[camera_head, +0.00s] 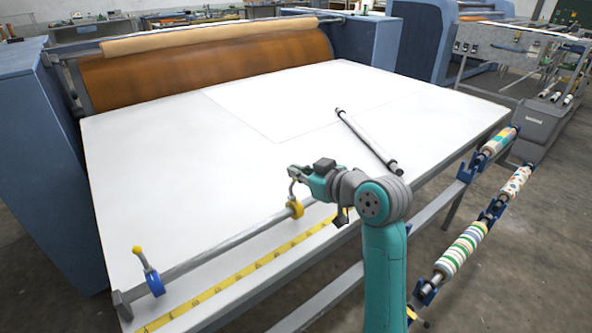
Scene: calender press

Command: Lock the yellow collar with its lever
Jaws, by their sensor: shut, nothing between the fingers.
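The yellow collar (297,209) sits around a grey rail (225,240) along the front edge of the white table. My gripper (292,188) is just above the yellow collar, its fingers curving down close to it. The fingers are shut and empty. I cannot tell whether they touch the collar or its lever. The yellow collar's lever is not clearly visible; my gripper covers that spot.
A blue collar (155,285) with a raised, yellow-knobbed lever (139,256) is on the same rail at left. A yellow measuring tape (245,271) runs along the table edge. A dark-ended roller (368,141) lies on the white table (180,140). Patterned rolls (461,250) hang at right.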

